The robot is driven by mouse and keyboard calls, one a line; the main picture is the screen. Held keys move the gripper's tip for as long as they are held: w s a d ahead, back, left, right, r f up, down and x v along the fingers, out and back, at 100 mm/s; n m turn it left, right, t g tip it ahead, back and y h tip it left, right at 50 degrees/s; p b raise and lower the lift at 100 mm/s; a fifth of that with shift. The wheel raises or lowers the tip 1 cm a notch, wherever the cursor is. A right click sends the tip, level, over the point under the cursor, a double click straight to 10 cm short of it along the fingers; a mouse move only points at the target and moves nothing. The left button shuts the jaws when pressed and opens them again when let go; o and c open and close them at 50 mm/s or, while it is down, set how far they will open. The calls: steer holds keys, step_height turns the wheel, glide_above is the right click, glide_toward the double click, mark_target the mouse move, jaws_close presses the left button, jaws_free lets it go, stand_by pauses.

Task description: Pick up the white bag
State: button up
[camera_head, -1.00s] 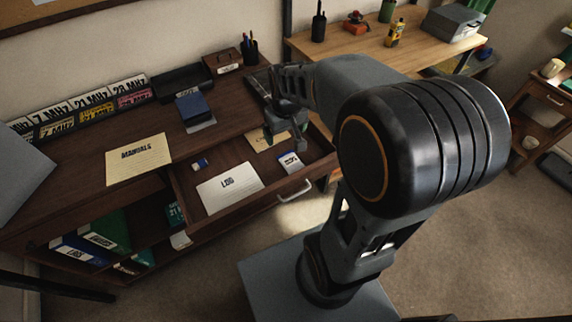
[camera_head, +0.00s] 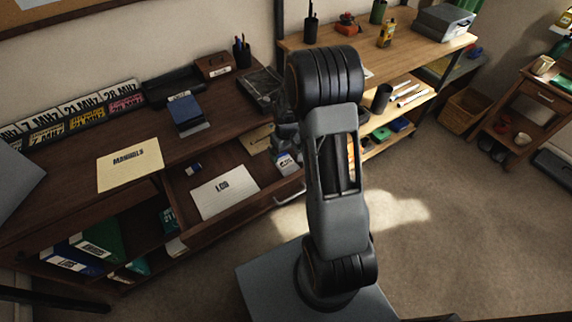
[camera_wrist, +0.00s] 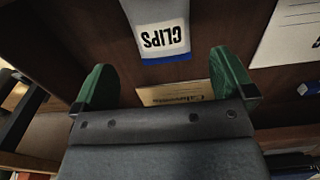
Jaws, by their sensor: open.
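The white bag (camera_head: 285,163) lies in the open drawer, toward its right end. In the wrist view the bag (camera_wrist: 162,22) shows the word CLIPS upside down and a blue band along one edge. My gripper (camera_wrist: 165,80) is open, its two green fingertips apart. The bag lies ahead of the gap between them, and no contact shows. In the head view my gripper (camera_head: 286,138) is low over the drawer's right part, just above the bag in the picture. My arm hides some of it.
The drawer (camera_head: 250,205) also holds a LOG sheet (camera_head: 224,192), a small blue-and-white eraser-like block (camera_head: 193,168) and a tan card (camera_head: 257,139). The drawer walls bound the space. A MANUALS folder (camera_head: 130,164) lies on the desk. Open floor lies right of my arm.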

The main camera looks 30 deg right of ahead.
mark_target(286, 162)
steer(key=shift+s+f, duration=0.1)
steer(key=shift+f, duration=2.75)
steer(key=shift+c, duration=0.4)
steer(key=c, duration=0.7)
